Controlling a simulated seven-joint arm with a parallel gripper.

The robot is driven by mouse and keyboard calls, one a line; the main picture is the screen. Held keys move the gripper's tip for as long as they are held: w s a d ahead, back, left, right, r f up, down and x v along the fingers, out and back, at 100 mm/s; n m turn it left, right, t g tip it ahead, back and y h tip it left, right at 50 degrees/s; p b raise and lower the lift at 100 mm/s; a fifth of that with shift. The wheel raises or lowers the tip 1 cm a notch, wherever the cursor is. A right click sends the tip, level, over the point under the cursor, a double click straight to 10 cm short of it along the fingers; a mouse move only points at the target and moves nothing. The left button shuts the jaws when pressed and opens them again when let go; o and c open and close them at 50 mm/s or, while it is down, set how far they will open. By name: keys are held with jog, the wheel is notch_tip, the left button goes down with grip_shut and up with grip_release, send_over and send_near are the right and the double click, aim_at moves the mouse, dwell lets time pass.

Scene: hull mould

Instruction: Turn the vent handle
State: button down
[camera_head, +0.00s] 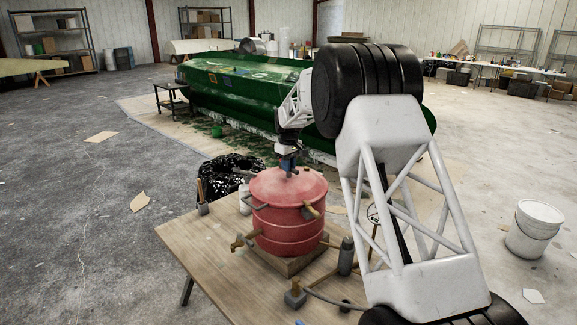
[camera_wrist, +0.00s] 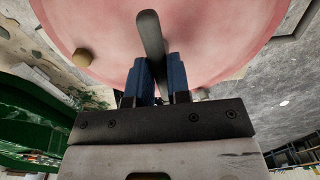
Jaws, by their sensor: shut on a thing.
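A red pot (camera_head: 290,225) with a domed lid stands on a wooden block on the table. My gripper (camera_head: 288,163) is above the top of the lid, pointing down at it. In the wrist view, my gripper (camera_wrist: 161,80) has its two blue fingers shut on the vent handle (camera_wrist: 150,35), a dark grey bar. The bar extends away from the fingers over the red lid. The fingers cover its near end. In the head view the handle is too small and covered to make out clearly.
The wooden table (camera_head: 205,245) holds brass fittings, a grey cylinder (camera_head: 346,255) and a hose around the pot. A black bag (camera_head: 230,173) lies behind the table. A long green hull mould (camera_head: 240,95) is further back. A white bucket (camera_head: 535,230) stands on the floor at right.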

jog(key=shift+r, duration=0.1)
jog(key=c, duration=1.1)
grip_release()
jog(key=shift+r, duration=3.85)
